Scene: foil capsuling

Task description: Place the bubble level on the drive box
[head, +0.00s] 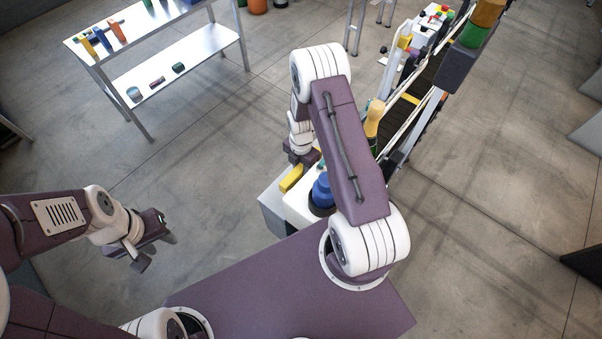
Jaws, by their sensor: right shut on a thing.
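The bubble level (291,179) is a yellow bar in the head view, below my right wrist. My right gripper (304,160) is shut on it, its fingers partly hidden by my own arm. The bar is over or at the left edge of a pale box (299,206) at the near end of the conveyor, which looks like the drive box. I cannot tell whether the bar touches the box. A blue, dark-based cylinder (321,191) stands on the box, beside the bar. My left gripper (155,252) is open and empty above the floor at left.
The conveyor (424,88) runs away to the upper right, with a yellow-topped bottle (374,118) near its close end and a stack light (474,36) alongside. A metal shelf table (180,33) with several small items stands at upper left. Floor between is clear.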

